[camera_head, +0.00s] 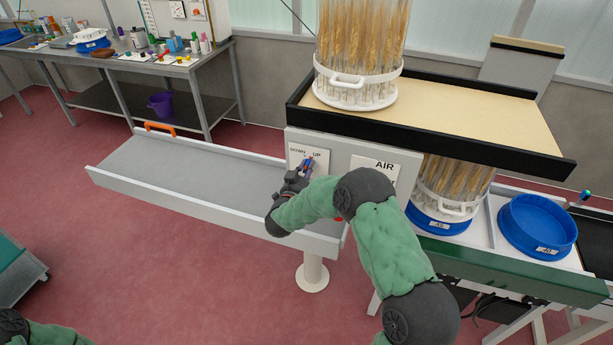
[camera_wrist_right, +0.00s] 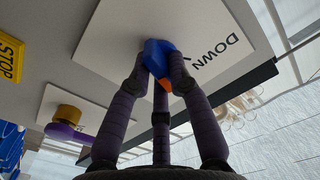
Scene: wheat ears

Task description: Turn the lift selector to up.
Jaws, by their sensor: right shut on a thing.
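The lift selector is a blue knob with an orange mark (camera_wrist_right: 157,52). It sits on a white plate (camera_head: 322,156) lettered DOWN and UP, on the front of the pale grey cabinet. My right gripper (camera_head: 306,168) reaches the plate from the front, and its fingers (camera_wrist_right: 160,68) are closed around the knob in the right wrist view. The fingers hide part of the knob, and I cannot tell exactly which word it points to. UP is covered in the wrist view; DOWN shows clear of the fingers. My left gripper is out of view; only part of the left arm shows at the lower left.
A wheat rack (camera_head: 369,96) stands on the tan-topped platform (camera_head: 470,91) above the cabinet. An AIR plate (camera_head: 375,167) is right of the selector. A yellow STOP sign (camera_wrist_right: 9,53) is nearby. A grey tray (camera_head: 190,165) extends left. An empty blue tub (camera_head: 508,243) stands at right.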

